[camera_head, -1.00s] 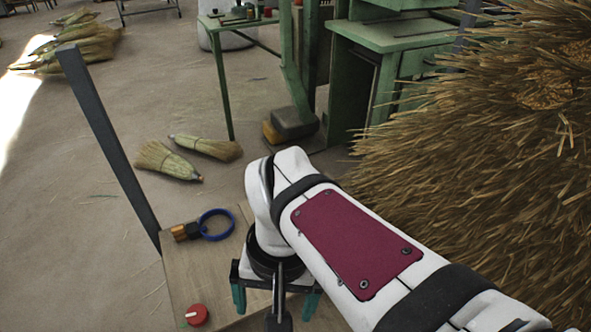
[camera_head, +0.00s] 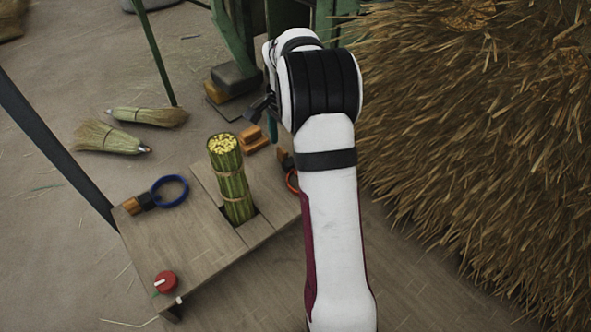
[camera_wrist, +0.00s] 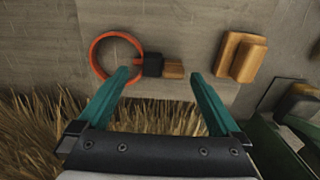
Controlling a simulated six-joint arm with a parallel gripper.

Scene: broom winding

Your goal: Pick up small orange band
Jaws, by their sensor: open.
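The small orange band (camera_head: 291,183) is an orange-red ring, partly hidden behind my arm at the right end of the wooden table in the head view. In the wrist view the orange band (camera_wrist: 94,55) stands out clearly, joined to a black clip with a small wooden block (camera_wrist: 173,69). My gripper (camera_wrist: 160,78) is open and empty, with its teal fingers apart. The left fingertip appears near the lower right of the band; I cannot tell whether they touch. In the head view only one teal finger (camera_head: 271,132) shows clearly beside my arm.
A tied straw bundle (camera_head: 231,190) stands upright in the table (camera_head: 160,245). A blue ring (camera_head: 169,192) and a red knob (camera_head: 165,281) are on its left part. Orange-brown blocks (camera_head: 252,138) lie beyond the bundle. A large straw pile (camera_head: 480,150) fills the right.

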